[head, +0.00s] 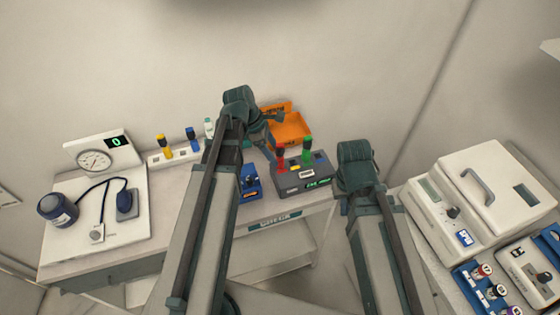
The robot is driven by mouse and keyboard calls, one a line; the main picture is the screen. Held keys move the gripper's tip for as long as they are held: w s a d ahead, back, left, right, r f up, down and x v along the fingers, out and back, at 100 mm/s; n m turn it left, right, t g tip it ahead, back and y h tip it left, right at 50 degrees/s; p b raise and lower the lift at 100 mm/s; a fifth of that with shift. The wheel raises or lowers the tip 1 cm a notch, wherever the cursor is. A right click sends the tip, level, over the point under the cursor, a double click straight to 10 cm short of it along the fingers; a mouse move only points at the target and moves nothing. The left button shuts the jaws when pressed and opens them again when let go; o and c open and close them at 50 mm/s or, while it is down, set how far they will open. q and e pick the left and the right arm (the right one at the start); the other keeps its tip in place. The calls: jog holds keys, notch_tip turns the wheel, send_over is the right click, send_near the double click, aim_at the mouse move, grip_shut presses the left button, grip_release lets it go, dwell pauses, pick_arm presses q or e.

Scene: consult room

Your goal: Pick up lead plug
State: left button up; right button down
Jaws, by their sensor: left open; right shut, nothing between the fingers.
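No plug is clearly marked as the lead plug. A red plug (280,157) and a green plug (307,149) stand upright in a grey box (291,184) on the cart. A yellow plug (164,147) and a blue plug (192,138) stand in a white strip (157,161) further left. My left gripper (270,131) is open and empty, above and left of the red plug, in front of the orange bin. My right arm reaches up on the right of the box; its gripper is hidden behind the arm.
An orange bin (290,131) stands behind the grey box, and a small blue item (250,184) to its left. A dial gauge (94,160) and a white board (59,238) with a cuffed device are at left. A white machine (484,187) stands at right.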

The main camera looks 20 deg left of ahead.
aim_at(280, 159)
pick_arm(q)
jog(key=b+x, duration=0.4)
jog(key=x, duration=0.1)
jog(key=shift+w, duration=0.25)
grip_shut()
